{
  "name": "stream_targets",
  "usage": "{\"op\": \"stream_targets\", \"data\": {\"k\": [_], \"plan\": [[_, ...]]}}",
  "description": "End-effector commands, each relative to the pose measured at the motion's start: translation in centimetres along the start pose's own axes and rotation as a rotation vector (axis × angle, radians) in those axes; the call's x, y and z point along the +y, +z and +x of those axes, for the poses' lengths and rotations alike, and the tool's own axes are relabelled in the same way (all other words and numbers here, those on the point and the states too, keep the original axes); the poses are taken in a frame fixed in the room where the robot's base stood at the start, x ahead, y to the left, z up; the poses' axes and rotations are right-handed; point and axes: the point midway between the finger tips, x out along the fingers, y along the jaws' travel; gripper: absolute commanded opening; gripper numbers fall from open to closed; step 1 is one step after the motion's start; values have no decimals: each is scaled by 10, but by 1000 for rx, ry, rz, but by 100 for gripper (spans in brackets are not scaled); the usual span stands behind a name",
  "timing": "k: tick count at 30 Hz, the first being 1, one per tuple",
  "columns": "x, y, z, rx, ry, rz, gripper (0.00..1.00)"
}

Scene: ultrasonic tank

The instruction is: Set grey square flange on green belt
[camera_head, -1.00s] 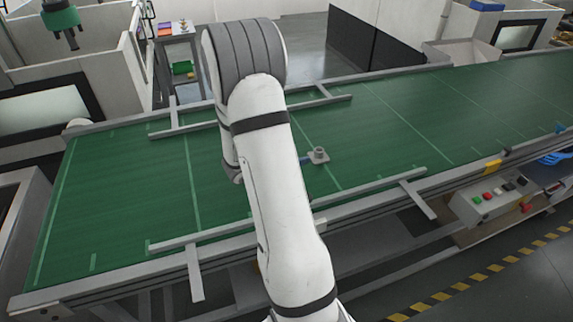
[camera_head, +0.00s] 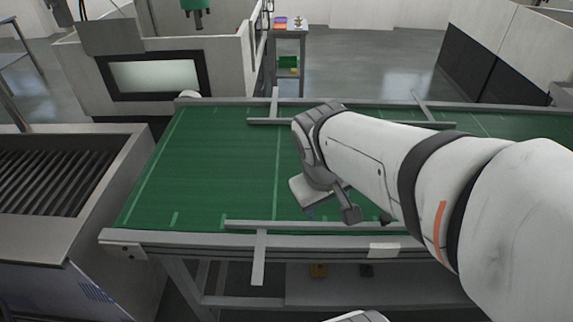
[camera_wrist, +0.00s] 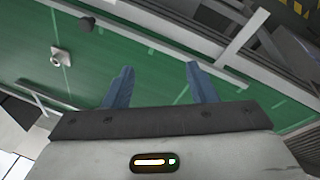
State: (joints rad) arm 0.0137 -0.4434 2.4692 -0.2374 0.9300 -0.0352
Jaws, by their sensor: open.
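The grey square flange (camera_wrist: 62,57), a small plate with a round raised boss, lies flat on the green belt (camera_wrist: 150,75) at the left of the wrist view. The arm hides it in the head view, where the green belt (camera_head: 230,165) also shows. My gripper (camera_wrist: 158,68) is open and empty, its two blue fingers spread over the belt and apart from the flange. In the head view my gripper (camera_head: 310,213) is above the near part of the belt, its fingers mostly hidden.
Grey guide rails run along the near edge (camera_head: 320,225) and far edge (camera_head: 265,121) of the belt. A small dark round part (camera_wrist: 87,23) is near the flange. A machine with ribbed rollers (camera_head: 50,175) stands at the left. The left part of the belt is clear.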

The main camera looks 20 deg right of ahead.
Motion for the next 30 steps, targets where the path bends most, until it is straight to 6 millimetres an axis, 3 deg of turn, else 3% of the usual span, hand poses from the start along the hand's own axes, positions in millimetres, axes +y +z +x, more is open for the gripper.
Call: {"op": "stream_targets", "data": {"k": [4, 10, 17, 24, 30], "plan": [[-31, 4, -21, 104, -123, 116, 52], [-40, 6, -29, 141, -181, 165, 52], [-40, 6, -27, 139, -180, 164, 52], [-45, 9, 1, 122, -181, 168, 52], [-44, 8, -3, 122, -181, 168, 52]]}}
